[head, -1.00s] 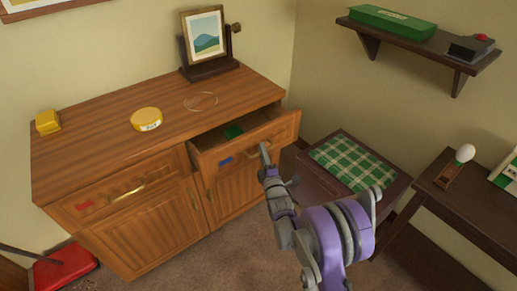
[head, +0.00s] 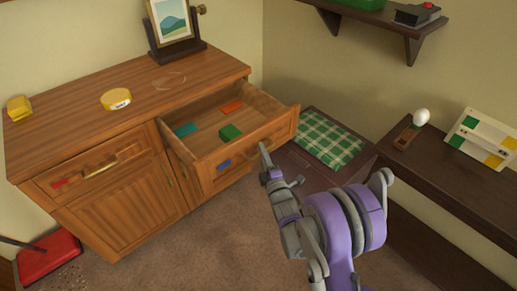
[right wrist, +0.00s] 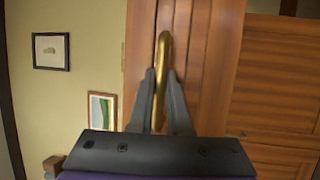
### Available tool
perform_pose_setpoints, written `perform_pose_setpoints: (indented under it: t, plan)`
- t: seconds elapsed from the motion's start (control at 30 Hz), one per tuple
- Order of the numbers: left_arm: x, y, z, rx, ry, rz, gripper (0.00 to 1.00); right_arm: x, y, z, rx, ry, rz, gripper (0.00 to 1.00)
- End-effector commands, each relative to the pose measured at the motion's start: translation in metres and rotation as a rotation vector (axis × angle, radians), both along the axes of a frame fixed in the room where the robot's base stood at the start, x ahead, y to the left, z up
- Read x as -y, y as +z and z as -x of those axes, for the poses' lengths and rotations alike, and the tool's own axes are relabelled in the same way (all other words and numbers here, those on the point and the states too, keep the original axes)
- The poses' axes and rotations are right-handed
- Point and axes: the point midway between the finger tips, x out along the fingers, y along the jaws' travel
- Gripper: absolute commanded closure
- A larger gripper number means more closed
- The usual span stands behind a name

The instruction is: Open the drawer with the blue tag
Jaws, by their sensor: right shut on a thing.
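The drawer (head: 282,129) with the blue tag (head: 223,165) is the right one of the wooden cabinet (head: 130,213). It stands well pulled out, its inside showing. My right gripper (head: 264,150) is at its front; in the right wrist view the gripper (right wrist: 160,78) has its two fingers closed around the brass handle (right wrist: 165,48). In the head view the gripper partly hides that handle. Inside the drawer lie a green block (head: 230,132), a teal piece (head: 186,130) and an orange piece (head: 231,107). My left gripper is not in view.
The left drawer (head: 128,152) with a red tag (head: 60,183) is shut.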

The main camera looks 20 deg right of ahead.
Motion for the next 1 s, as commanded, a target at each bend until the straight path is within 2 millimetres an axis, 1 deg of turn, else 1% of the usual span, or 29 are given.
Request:
perform_pose_setpoints:
  t: [0.4, 0.43, 0.57, 0.6, 0.87, 1.0]
  plan:
    - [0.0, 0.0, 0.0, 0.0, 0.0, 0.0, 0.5, 0.001, 0.0, 0.002, 0.0, 0.0, 0.001, 1.0]
    - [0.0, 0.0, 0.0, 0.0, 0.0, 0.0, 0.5, 0.001, 0.0, 0.002, 0.0, 0.0, 0.001, 0.8]
    - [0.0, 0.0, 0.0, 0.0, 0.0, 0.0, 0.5, 0.001, 0.0, 0.002, 0.0, 0.0, 0.001, 0.57]
    - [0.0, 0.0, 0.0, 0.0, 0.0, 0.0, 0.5, 0.001, 0.0, 0.002, 0.0, 0.0, 0.001, 0.54]
    - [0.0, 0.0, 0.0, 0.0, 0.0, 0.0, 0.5, 0.001, 0.0, 0.003, 0.0, 0.0, 0.0, 0.54]
    - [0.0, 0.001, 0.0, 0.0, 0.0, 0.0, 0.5, 0.0, -0.002, 0.013, 0.0, 0.0, 0.0, 0.54]
